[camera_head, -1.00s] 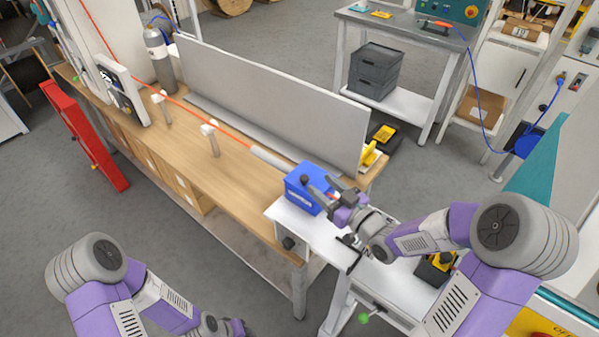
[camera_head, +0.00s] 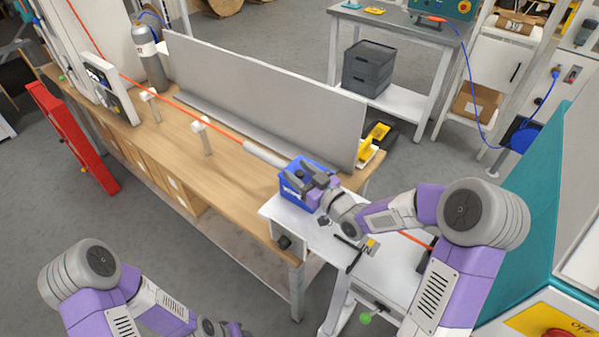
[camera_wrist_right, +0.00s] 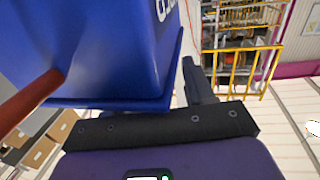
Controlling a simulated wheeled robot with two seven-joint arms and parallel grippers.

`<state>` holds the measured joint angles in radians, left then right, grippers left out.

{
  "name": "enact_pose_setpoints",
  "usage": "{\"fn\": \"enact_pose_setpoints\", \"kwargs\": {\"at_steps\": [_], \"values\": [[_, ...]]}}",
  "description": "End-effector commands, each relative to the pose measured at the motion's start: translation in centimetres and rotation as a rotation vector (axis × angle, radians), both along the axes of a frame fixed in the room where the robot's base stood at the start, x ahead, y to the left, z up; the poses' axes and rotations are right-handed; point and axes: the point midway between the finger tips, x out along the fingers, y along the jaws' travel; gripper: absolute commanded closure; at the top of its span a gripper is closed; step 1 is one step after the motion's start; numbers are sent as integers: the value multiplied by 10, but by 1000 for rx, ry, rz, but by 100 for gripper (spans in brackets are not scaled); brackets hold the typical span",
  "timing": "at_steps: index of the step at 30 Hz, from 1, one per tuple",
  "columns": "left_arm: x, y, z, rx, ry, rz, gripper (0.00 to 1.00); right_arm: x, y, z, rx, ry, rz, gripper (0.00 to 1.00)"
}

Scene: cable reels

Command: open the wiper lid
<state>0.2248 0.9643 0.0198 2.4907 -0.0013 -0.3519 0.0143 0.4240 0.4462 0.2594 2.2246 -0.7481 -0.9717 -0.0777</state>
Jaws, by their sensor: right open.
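The wiper is a blue box (camera_head: 291,196) with white lettering at the right end of the wooden bench. My right gripper (camera_head: 306,181) is open at the wiper's top and right side, covering much of it in the head view. In the right wrist view the blue wiper (camera_wrist_right: 110,45) fills the upper left, very close. One dark finger (camera_wrist_right: 195,82) shows beside its edge; the other finger is hidden there. I cannot tell where the lid parts from the body or whether the jaws touch it. My left gripper (camera_head: 222,328) is low at the bottom edge, partly cut off.
An orange cable (camera_head: 190,108) runs along the bench (camera_head: 170,150) past white posts to a pale tube at the wiper. A grey panel (camera_head: 265,95) stands behind. A white side table (camera_head: 300,222) lies under the wiper.

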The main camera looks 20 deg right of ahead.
Motion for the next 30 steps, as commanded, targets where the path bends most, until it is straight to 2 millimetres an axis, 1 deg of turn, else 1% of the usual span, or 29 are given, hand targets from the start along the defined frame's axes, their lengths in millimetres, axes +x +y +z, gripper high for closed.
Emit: {"fn": "enact_pose_setpoints", "kwargs": {"at_steps": [7,8,18,26,30], "values": [[0,0,0,0,0,0,57,1,1,0,0,0,-1,47],[0,0,0,0,0,0,57,1,1,0,0,0,-1,49],[0,0,0,0,0,0,57,1,0,0,0,0,0,100],[0,0,0,0,0,0,57,2,2,0,2,2,2,100],[0,0,3,0,0,0,57,4,9,3,22,17,16,100]]}}
